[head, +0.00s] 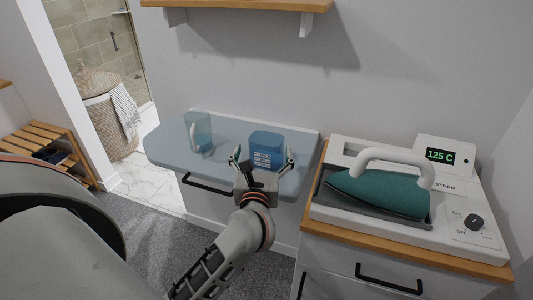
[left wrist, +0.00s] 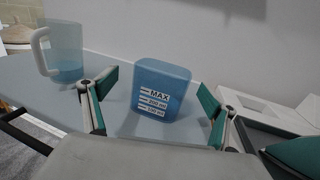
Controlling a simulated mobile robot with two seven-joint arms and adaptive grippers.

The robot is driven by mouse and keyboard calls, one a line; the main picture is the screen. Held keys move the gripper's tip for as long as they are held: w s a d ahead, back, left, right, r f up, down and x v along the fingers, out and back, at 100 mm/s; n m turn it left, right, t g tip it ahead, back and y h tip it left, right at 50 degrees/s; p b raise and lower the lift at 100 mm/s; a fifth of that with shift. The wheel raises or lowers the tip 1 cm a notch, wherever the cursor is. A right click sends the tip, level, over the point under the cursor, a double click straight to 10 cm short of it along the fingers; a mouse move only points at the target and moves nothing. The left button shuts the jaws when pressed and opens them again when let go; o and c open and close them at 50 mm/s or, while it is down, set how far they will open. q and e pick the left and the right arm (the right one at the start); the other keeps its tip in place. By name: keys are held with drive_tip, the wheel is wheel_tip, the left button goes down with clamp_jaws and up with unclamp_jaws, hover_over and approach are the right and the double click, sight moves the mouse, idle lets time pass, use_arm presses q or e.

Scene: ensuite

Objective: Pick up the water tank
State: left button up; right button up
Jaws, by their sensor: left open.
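The water tank (head: 266,146) is a translucent blue box with white level marks. It stands upright on a grey-blue shelf (head: 222,168) against the wall. My left gripper (head: 262,160) is open, with its two fingers on either side of the tank's near face in the head view. In the left wrist view the tank (left wrist: 161,92) shows between the two open fingers (left wrist: 155,97), with a visible gap on each side; its marks read MAX and 200 ml. My right gripper is not in view.
A clear jug (head: 198,131) with blue water stands left of the tank. A teal iron (head: 382,192) rests on a white steam station (head: 465,218) on the cabinet at right. A wooden wall shelf (head: 240,5) is above. A black bar (head: 207,186) runs along the shelf front.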

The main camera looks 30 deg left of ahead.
use_arm(q)
drive_tip(key=x, duration=0.3)
drive_tip(key=shift+w+d+f, duration=0.1)
drive_tip(key=shift+w, duration=0.4)
drive_tip(key=shift+w+a, duration=0.2)
drive_tip(key=shift+w, duration=0.15)
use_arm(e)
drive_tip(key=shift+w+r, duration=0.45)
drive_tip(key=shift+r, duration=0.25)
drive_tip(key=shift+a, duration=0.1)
use_arm(q)
drive_tip(key=c, duration=1.5)
drive_tip(key=shift+o, duration=0.2)
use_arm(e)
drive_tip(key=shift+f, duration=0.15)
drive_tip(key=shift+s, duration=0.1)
